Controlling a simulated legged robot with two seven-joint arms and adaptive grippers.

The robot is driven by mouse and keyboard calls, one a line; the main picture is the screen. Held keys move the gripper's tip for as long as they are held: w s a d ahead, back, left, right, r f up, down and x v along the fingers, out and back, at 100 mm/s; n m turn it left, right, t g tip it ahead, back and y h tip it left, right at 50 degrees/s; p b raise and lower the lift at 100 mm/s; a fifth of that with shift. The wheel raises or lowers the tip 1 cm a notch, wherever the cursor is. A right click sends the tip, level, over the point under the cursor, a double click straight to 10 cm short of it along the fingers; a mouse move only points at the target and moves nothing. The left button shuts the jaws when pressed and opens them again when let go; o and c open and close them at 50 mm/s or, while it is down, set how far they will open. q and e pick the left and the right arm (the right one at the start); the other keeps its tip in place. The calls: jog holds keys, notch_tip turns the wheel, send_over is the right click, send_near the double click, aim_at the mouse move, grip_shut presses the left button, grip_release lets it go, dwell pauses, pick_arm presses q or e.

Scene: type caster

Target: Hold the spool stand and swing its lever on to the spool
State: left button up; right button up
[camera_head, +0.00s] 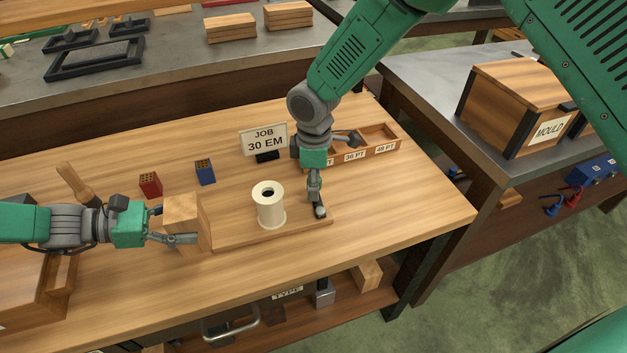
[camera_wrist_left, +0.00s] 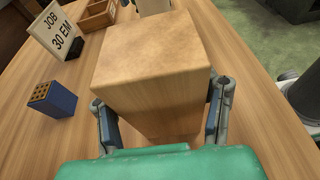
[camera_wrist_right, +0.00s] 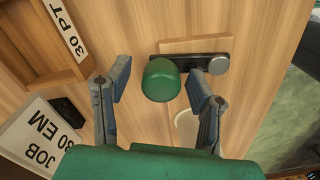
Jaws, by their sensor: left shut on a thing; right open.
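The spool stand has a wooden base (camera_head: 245,237) with a wooden block (camera_head: 181,222) at its left end. A cream spool (camera_head: 270,206) stands upright mid-base; its edge shows in the right wrist view (camera_wrist_right: 185,124). The dark lever (camera_head: 320,211) is at the base's right end, apart from the spool. In the right wrist view, the lever (camera_wrist_right: 188,66) has a green knob (camera_wrist_right: 161,80). My left gripper (camera_head: 185,239) is shut on the block, also in the left wrist view (camera_wrist_left: 160,122). My right gripper (camera_wrist_right: 157,84) is open, with the knob between its fingertips in view; contact is unclear.
A JOB 30 EM sign (camera_head: 263,140) and a labelled wooden tray (camera_head: 375,149) stand behind. A blue block (camera_head: 205,172) and a red block (camera_head: 150,185) are behind the stand. The front right tabletop is clear.

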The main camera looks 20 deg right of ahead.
jog(key=c, duration=1.1)
jog(key=shift+a, duration=0.1)
jog(key=a+n, duration=0.1)
jog(key=n, duration=0.1)
jog(key=shift+a+n, duration=0.15)
jog(key=shift+n, duration=0.25)
jog(key=a+n, duration=0.1)
jog(key=n, duration=0.1)
jog(key=shift+s+a+n, duration=0.1)
jog(key=shift+a+n, duration=0.1)
jog(key=shift+n, duration=0.2)
jog(key=n, duration=0.1)
jog(key=s+a+n, duration=0.1)
jog(key=n, duration=0.1)
jog(key=a+n, duration=0.1)
jog(key=n, duration=0.1)
jog(key=shift+s+a, duration=0.2)
jog(key=shift+s, duration=0.05)
jog(key=o, duration=1.1)
